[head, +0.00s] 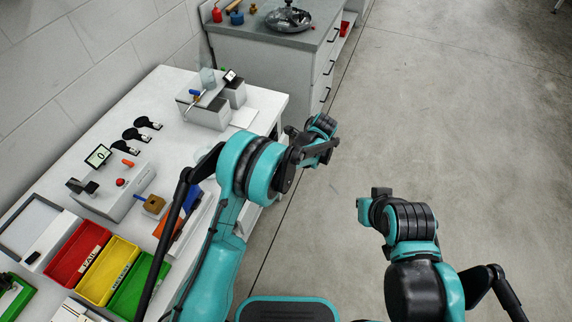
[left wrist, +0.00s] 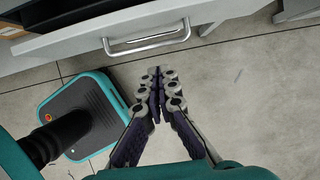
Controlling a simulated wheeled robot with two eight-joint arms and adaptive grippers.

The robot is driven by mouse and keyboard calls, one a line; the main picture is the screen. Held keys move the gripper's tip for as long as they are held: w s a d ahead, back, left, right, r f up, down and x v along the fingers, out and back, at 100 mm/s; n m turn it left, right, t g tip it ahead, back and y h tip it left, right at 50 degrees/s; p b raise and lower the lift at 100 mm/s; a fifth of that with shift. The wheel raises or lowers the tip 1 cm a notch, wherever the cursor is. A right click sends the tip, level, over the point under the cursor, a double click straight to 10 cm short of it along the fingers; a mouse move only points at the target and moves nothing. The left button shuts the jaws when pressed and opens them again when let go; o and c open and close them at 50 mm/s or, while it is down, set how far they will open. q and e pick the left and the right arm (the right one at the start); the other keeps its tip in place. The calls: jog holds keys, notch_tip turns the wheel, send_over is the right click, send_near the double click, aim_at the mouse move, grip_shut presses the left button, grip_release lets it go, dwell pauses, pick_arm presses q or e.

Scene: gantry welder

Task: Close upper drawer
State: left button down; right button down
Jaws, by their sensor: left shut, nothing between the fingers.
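In the left wrist view a light grey drawer front (left wrist: 80,42) crosses the top, with a silver bar handle (left wrist: 148,40). Behind its upper edge at the left, a dark recess with brown parts shows, so the drawer looks pulled out. How far, and whether it is the upper one, I cannot tell. My left gripper (left wrist: 160,72) is shut and empty, its fingertips just below the handle in the picture with floor around them; contact is not visible. In the head view my left arm covers part of the bench edge. My right gripper cannot be made out.
The white bench (head: 180,90) holds a red bin (head: 78,252), a yellow bin (head: 108,270), a green bin (head: 130,290) and small devices. A grey cabinet (head: 262,58) with drawers stands beyond it. The floor (head: 450,120) to the right is clear.

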pick_arm(q)
jog(key=a+f+b, duration=0.1)
jog(key=f, duration=0.1)
jog(key=w+a+f+b, duration=0.1)
jog(key=a+f, duration=0.1)
jog(key=w+a+f+b, duration=0.1)
jog(key=a+f, duration=0.1)
jog(key=f, duration=0.1)
jog(key=shift+w+a+r+b, duration=0.2)
jog(key=shift+a+b, duration=0.1)
jog(key=shift+a, duration=0.35)
jog(key=shift+a, duration=0.1)
jog(key=a, duration=0.1)
jog(key=w+a, duration=0.1)
jog(key=a, duration=0.2)
jog(key=shift+w+a, duration=0.35)
jog(key=shift+w, duration=0.05)
